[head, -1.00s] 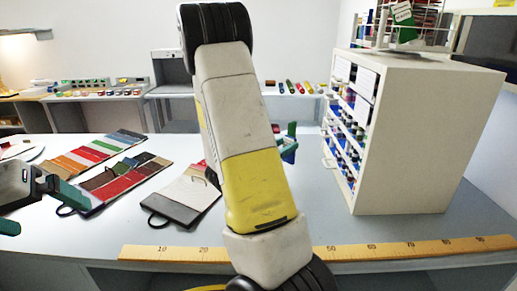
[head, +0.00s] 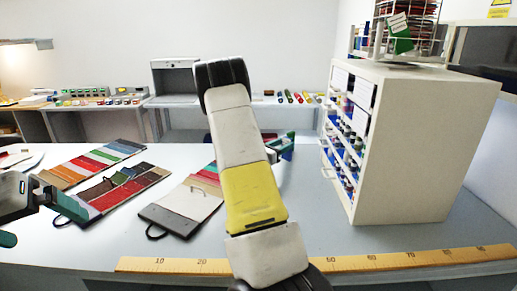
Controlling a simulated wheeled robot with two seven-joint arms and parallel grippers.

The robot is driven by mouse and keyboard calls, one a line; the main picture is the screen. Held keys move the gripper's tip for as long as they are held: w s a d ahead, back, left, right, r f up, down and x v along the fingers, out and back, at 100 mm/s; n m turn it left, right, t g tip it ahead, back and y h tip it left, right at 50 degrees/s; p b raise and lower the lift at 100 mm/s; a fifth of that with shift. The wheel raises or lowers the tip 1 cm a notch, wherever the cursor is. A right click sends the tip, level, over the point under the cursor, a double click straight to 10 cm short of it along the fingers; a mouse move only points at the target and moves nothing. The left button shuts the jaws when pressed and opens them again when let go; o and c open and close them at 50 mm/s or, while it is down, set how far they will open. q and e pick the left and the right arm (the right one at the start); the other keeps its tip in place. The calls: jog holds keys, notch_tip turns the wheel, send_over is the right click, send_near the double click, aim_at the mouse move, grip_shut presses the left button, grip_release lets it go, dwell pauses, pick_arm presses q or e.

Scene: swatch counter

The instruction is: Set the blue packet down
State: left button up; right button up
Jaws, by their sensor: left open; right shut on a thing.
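My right gripper (head: 281,147) shows only in part beside my yellow and white forearm, above the counter (head: 330,232) and left of the white cabinet. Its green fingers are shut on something. The forearm hides most of what it holds, so the blue packet's shape and its gap to the counter cannot be made out. My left gripper (head: 30,214) is open and empty at the left edge, over the counter's front left.
Swatch cards (head: 178,222) lie left and centre on the counter. A white cabinet (head: 405,150) with bottle shelves and a wire rack (head: 410,25) on top stands at right. A yellow ruler (head: 390,258) runs along the front edge. Counter between ruler and cabinet is clear.

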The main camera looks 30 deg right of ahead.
jog(key=shift+f, duration=0.75)
jog(key=o, duration=1.3)
jog(key=shift+f, duration=0.15)
